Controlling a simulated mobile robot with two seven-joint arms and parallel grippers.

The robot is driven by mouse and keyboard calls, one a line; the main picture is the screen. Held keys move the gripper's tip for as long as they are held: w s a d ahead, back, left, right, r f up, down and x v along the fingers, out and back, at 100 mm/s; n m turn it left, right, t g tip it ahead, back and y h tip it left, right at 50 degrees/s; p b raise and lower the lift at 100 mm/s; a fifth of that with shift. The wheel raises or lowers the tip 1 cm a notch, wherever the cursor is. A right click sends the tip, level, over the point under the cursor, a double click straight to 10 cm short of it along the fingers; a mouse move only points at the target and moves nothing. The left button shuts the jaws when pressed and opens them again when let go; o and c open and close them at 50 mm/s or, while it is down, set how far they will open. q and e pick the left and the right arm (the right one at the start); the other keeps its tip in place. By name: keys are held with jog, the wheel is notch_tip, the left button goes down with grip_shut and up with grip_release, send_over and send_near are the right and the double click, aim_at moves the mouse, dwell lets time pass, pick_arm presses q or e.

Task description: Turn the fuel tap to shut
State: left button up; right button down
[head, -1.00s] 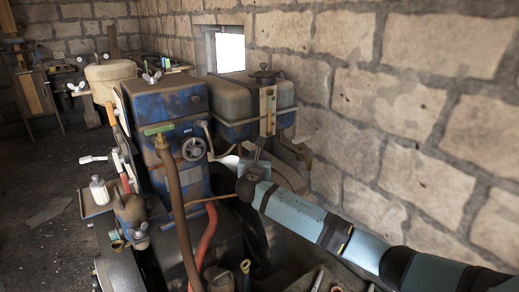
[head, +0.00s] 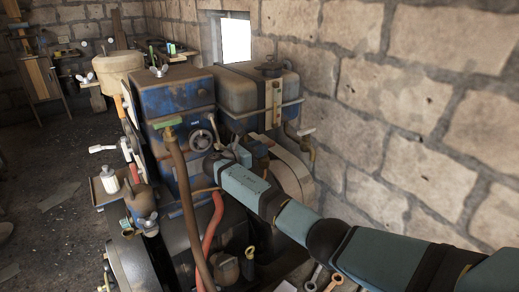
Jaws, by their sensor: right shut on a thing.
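My right gripper (head: 238,153) is by the blue engine, just below the front of the dark fuel tank (head: 252,98). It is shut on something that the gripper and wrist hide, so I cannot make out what. A small pale lever (head: 306,131) with a brass-coloured elbow (head: 310,151) under it shows below the tank's right end, apart from my gripper. It may be the fuel tap, but I cannot tell. My left gripper is not in view.
A handwheel (head: 201,140) sits on the blue engine housing (head: 176,101), close left of my right gripper. A brown hose (head: 184,190) and a red hose (head: 213,225) run down in front. A stone wall (head: 400,110) closes the right side. Several spanners (head: 313,279) lie at the bottom.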

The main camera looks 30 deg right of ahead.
jog(key=shift+m+g, duration=0.3)
jog(key=shift+g, duration=0.2)
jog(key=c, duration=1)
grip_release()
jog(key=shift+o, duration=0.2)
jog(key=s+a+b, duration=0.1)
jog(key=a, duration=1.2)
jog(key=shift+s+a, duration=0.3)
jog(key=shift+f, duration=0.1)
